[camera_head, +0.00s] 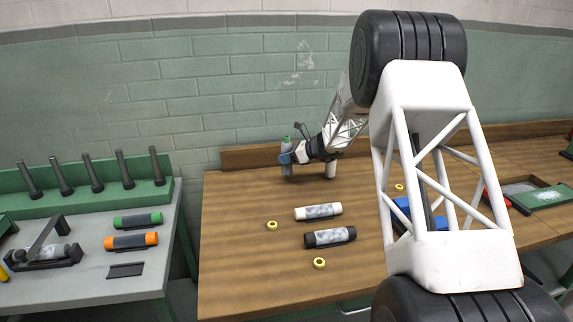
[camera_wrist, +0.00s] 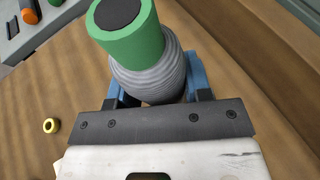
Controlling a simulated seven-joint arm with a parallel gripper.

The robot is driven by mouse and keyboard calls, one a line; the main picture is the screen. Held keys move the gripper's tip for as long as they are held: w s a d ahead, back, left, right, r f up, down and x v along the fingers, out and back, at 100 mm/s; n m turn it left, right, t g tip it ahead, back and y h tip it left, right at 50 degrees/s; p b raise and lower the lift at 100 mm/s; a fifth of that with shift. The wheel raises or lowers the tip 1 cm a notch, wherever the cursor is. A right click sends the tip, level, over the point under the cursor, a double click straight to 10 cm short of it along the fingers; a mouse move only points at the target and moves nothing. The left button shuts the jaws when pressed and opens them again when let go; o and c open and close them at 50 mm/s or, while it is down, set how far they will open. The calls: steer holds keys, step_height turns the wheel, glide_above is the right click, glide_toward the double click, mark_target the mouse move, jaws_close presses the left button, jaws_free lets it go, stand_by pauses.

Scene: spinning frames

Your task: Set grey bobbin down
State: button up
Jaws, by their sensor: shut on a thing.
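The grey bobbin (camera_wrist: 148,73) has grey wound thread and a green end with a dark centre. In the wrist view it stands upright, green end toward the camera. My gripper (camera_wrist: 152,92) is shut on it, with blue fingers around its sides. In the head view my gripper (camera_head: 291,157) holds the bobbin (camera_head: 286,170) over the back left of the wooden table (camera_head: 235,255). Its lower end is close to the tabletop; I cannot tell whether it touches.
A white-ended bobbin (camera_head: 318,211) and a black-ended bobbin (camera_head: 330,237) lie in front. Yellow rings (camera_head: 272,225) are scattered nearby. A pale upright cylinder (camera_head: 330,169) stands right of my gripper. A grey side table (camera_head: 95,285) holds green (camera_head: 138,220) and orange (camera_head: 131,241) bobbins and a peg rack (camera_head: 95,204).

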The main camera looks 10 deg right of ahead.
steer(key=shift+f, duration=1.6)
steer(key=shift+f, duration=0.1)
steer(key=o, duration=1)
steer(key=shift+c, duration=0.2)
steer(key=v, duration=1.2)
steer(key=shift+s, duration=0.1)
